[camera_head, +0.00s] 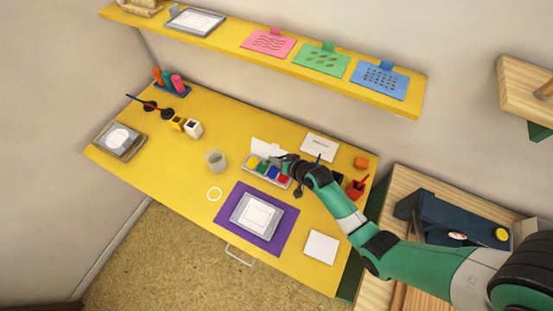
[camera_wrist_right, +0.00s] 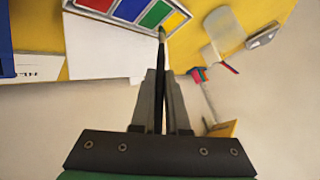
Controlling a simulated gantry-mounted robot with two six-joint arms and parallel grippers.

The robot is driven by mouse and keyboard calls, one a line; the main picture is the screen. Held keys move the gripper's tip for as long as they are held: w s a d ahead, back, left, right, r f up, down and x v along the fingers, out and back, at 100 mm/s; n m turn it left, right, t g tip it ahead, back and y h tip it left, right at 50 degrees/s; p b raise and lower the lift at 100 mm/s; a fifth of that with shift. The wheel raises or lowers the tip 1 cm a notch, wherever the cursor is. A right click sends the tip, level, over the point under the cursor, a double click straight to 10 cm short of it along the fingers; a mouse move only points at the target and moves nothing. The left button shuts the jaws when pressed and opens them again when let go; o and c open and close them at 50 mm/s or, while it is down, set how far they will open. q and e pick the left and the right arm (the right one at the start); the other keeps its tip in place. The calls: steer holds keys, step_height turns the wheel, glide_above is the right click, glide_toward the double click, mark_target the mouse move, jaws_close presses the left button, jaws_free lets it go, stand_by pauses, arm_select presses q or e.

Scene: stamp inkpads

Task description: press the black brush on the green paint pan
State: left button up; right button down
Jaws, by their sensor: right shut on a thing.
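My right gripper (camera_head: 284,161) reaches over the paint box in the head view. In the right wrist view its fingers (camera_wrist_right: 162,88) are shut on a black brush (camera_wrist_right: 158,85), whose tip points at the box. The green paint pan (camera_wrist_right: 155,13) lies between the blue and yellow pans. The brush tip shows just below the green pan's edge in that view; whether it touches anything I cannot tell. The open white paint box (camera_head: 267,150) stands on the yellow desk, with the green pan (camera_head: 262,167) left of my gripper. My left gripper is not in view.
A glass cup (camera_head: 215,160) stands left of the box. A purple mat (camera_head: 229,212) with a framed white sheet lies in front. A white card (camera_head: 318,147) lies behind and a white square (camera_head: 321,246) at front right. A shelf (camera_head: 225,37) runs above the desk.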

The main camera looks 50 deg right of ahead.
step_height(320, 180, up, 5)
steer(key=p, duration=0.4)
